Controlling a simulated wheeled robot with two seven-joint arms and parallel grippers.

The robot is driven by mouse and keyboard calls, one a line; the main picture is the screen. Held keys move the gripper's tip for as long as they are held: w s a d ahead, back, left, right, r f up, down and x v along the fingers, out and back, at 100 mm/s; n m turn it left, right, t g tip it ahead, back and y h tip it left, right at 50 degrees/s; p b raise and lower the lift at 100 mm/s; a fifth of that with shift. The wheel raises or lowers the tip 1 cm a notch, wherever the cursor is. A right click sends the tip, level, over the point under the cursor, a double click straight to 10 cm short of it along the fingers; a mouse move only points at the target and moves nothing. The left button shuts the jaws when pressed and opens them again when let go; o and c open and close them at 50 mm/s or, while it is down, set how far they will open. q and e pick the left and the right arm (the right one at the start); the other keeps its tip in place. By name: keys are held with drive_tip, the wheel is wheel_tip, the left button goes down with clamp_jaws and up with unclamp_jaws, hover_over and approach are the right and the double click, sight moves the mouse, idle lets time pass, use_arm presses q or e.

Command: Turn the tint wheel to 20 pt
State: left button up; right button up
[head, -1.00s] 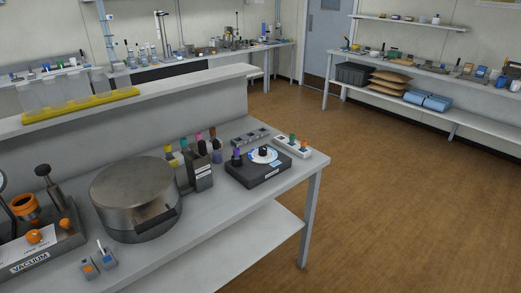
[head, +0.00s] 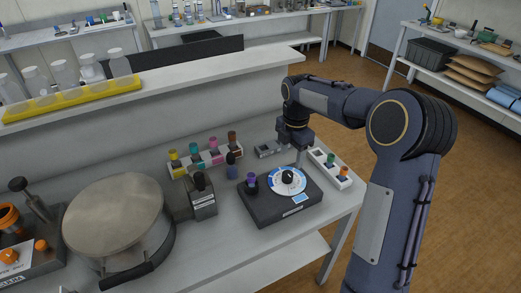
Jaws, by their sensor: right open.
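The tint wheel (head: 287,181) is a white and blue disc with a black centre knob (head: 288,176). It lies on top of a dark box (head: 280,207) near the right end of the bench. A purple-topped piece (head: 251,180) stands on the box, left of the wheel. My right gripper (head: 300,160) points down just behind and above the wheel, apart from the knob as far as I can see. It is open, with nothing visible in it. The scale marks on the wheel are too small to read. My left gripper is not in view.
A white block with green and orange knobs (head: 330,168) stands right of the box. A row of coloured bottles (head: 195,160) and a grey device (head: 198,195) stand to the left. A round metal vessel (head: 115,215) is farther left. A raised shelf (head: 200,88) runs behind.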

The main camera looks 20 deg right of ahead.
sight(288, 174)
drive_tip(key=shift+w+f, duration=0.35)
drive_tip(key=shift+w, duration=0.15)
wheel_tip(288, 174, down, 7)
drive_tip(key=shift+s+a+f+p, duration=0.1)
drive_tip(key=shift+f+p, duration=0.1)
drive_tip(key=shift+p, duration=0.2)
drive_tip(key=c, duration=1)
drive_tip(key=shift+o, duration=0.2)
